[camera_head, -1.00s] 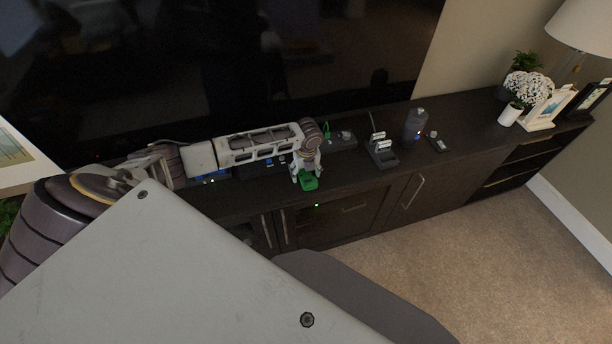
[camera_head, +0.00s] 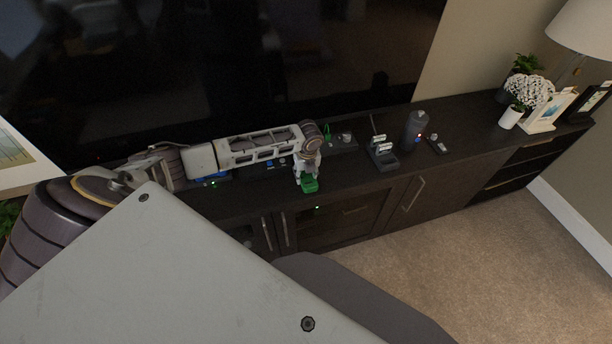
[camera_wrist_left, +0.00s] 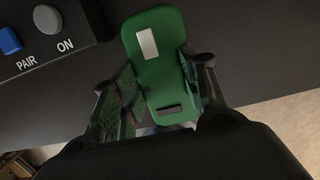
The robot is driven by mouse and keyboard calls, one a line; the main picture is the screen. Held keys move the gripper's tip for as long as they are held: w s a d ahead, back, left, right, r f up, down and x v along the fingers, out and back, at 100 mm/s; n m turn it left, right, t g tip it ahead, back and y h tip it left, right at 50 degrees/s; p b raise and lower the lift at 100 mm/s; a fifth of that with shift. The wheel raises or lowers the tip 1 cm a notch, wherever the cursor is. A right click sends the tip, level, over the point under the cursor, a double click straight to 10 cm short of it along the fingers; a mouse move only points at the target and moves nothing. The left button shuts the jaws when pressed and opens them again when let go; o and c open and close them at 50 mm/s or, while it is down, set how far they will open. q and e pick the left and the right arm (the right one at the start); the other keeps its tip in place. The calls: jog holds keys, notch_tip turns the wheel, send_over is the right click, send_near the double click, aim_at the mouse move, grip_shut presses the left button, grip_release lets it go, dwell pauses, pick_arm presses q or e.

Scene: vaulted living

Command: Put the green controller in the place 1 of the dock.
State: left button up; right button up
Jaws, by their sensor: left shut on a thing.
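The green controller (camera_head: 310,185) is in my left gripper (camera_head: 306,172), just above the front edge of the dark cabinet top. In the left wrist view the controller (camera_wrist_left: 158,60) has a pale rectangle on its face, and the fingers (camera_wrist_left: 160,97) are closed on its two sides. A small dark stand (camera_head: 384,158) with light upright pieces, which looks like the dock, stands apart to the right of the gripper. Its place numbers are too small to read. My right gripper is not in view.
A panel (camera_wrist_left: 45,62) marked PAIR and ON is close to the controller. A dark grey canister (camera_head: 415,126) and a small device (camera_head: 438,144) stand right of the stand. A flower pot (camera_head: 510,118) is farther right. The TV (camera_head: 230,70) rises behind my arm.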

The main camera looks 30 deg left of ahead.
aim_at(306, 176)
pick_arm(q)
notch_tip(306, 176, up, 10)
jog(key=shift+p, duration=0.3)
dwell(0.3)
jog(key=shift+n, duration=0.4)
dwell(0.5)
